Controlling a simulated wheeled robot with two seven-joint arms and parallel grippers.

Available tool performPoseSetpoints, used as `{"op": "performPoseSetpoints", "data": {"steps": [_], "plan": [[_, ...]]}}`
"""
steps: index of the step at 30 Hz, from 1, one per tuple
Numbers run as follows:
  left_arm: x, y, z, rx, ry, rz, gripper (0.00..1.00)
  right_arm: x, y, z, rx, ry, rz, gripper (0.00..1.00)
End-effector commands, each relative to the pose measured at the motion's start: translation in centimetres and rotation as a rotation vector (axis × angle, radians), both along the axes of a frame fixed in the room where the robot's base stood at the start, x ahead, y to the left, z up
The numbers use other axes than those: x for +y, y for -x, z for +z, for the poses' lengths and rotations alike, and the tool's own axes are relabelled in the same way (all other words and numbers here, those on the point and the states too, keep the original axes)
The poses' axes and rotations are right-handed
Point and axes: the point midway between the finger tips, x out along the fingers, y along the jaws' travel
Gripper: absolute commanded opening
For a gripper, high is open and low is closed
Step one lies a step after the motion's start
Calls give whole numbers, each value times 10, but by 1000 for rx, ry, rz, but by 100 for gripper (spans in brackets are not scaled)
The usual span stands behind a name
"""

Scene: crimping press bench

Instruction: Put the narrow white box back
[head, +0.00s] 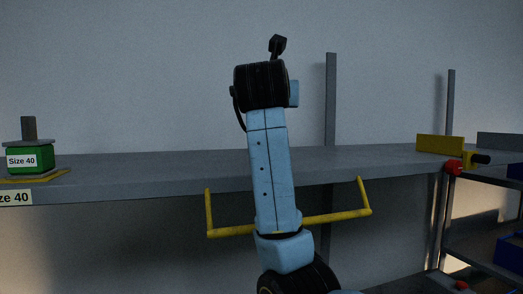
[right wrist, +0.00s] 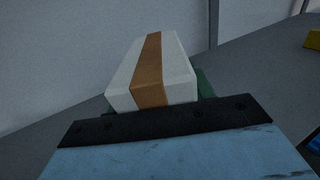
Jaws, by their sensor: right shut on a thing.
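The narrow white box (right wrist: 178,72) has a brown band along its middle. It shows in the right wrist view, just beyond the dark front edge of my right gripper (right wrist: 158,105). That gripper is shut on the box; its fingers are mostly hidden, with a little green showing beside and behind the box. I cannot tell whether the box touches the grey surface below. In the head view my own arm rises through the middle, and neither the box nor the gripper's jaws can be seen. My left gripper is not in view.
A grey shelf (head: 190,169) runs across, with a yellow handle bar (head: 337,217) at its front. A green block labelled Size 40 (head: 30,159) stands at its left end. A yellow block (head: 440,145) and red knob (head: 453,167) are at the right. Bare shelf lies between.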

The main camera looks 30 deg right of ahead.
Motion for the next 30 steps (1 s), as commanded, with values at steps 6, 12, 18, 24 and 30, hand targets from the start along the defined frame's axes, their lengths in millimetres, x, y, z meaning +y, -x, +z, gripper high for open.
{"op": "performPoseSetpoints", "data": {"steps": [6,12,18,24,30], "plan": [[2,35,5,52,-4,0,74,0,0,-36,4,3,0,25],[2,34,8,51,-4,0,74,0,0,-55,3,3,-1,25],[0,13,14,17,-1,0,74,0,0,-81,3,3,-1,25],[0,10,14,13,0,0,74,0,0,-85,-1,1,1,25],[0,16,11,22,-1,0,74,0,0,-88,0,0,1,25]]}}
